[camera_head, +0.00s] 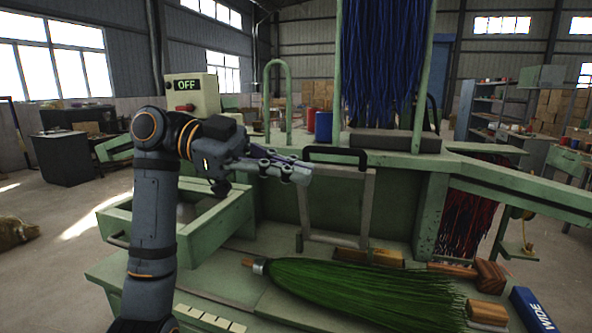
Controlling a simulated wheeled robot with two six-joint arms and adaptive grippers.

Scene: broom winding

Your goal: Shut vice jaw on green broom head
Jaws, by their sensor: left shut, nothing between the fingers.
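The green broom head (360,288) lies flat on the green bench, its metal collar and short wooden stub at the left and its bristles fanning to the lower right. Behind it stands an upright grey metal frame (367,205) with a black handle (336,151) on top; it looks like the vice jaw, apart from the broom head. My left gripper (303,172) is shut and empty, in front of the frame's upper left, just left of and below the handle. I cannot tell whether it touches the frame. My right gripper is out of view.
Blue bristles (385,65) hang above the bench, and red bristles (466,222) hang at the right. A green open box (222,222) is beside my left arm. An OFF switch box (190,95) stands behind.

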